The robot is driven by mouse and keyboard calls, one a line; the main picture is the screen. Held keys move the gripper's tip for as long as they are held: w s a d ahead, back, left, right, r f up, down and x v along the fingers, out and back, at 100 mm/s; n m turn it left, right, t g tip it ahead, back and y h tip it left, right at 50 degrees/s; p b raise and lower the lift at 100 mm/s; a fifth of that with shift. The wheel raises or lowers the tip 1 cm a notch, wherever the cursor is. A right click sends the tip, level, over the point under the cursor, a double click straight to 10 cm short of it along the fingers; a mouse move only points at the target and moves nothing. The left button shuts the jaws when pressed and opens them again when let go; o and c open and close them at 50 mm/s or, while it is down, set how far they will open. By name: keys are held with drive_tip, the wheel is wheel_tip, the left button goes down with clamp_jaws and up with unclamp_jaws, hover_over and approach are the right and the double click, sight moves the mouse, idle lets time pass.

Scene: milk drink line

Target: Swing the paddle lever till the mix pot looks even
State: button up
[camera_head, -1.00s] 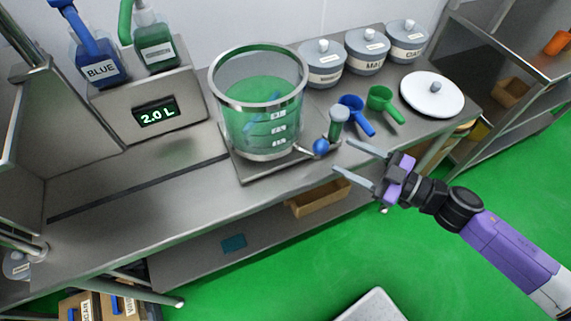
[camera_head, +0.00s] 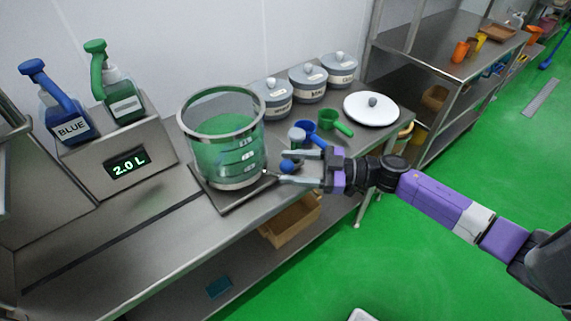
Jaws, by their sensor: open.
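The mix pot (camera_head: 233,172) is a clear vessel with a steel rim and base, standing on a dark plate on the steel counter. Its content looks green, with several white labelled marks on the wall. The paddle inside the pot is not clear to see.
A display reading 2.0 L (camera_head: 127,163) stands left of the pot, below a blue bottle (camera_head: 67,118) and a green bottle (camera_head: 120,95). A blue scoop (camera_head: 305,130), a green scoop (camera_head: 330,119), lidded jars (camera_head: 309,84) and a white lid (camera_head: 371,109) are behind my gripper.

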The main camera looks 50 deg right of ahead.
drive_tip(key=shift+x, duration=0.75)
clamp_jaws()
idle(0.9)
